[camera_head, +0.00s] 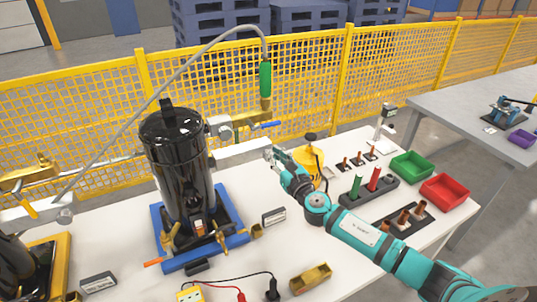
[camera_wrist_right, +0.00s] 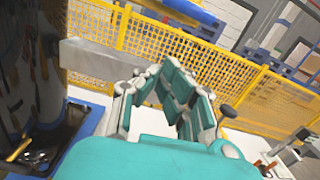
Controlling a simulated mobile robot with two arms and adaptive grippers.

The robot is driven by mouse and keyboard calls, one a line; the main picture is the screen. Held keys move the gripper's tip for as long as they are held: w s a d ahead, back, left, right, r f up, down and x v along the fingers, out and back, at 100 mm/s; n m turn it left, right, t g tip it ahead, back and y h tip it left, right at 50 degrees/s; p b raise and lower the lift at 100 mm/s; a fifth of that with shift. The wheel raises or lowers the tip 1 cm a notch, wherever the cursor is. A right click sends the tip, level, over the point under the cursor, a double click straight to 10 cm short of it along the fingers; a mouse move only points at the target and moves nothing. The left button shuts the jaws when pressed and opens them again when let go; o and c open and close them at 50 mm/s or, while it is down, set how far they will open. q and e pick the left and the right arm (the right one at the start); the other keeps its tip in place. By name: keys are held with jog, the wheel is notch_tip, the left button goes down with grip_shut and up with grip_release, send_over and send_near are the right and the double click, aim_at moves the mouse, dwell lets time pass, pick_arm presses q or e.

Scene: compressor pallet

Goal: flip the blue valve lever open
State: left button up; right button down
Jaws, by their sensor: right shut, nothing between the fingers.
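The blue valve lever (camera_head: 266,126) sticks out to the right from the brass valve and pipe fitting (camera_head: 225,127) beside the black compressor tank (camera_head: 178,170). In the right wrist view a blue bar, which looks like the lever (camera_wrist_right: 192,11), crosses the top edge beyond the fingers. My right gripper (camera_head: 272,152) is just below the lever in the head view and apart from it. Its fingers (camera_wrist_right: 178,75) are shut with nothing between them. My left gripper is not in view.
A grey bar (camera_head: 245,152) runs from the tank toward my right gripper. A yellow round object (camera_head: 309,162) stands just behind the wrist. Green (camera_head: 411,166) and red bins (camera_head: 444,190) sit at the right. A yellow mesh fence (camera_head: 310,90) stands behind the table.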

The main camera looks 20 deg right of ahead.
jog(key=s+b, duration=0.1)
jog(key=s, duration=0.6)
jog(key=shift+s+d, duration=0.2)
jog(key=shift+d, duration=0.25)
jog(key=shift+f, duration=0.1)
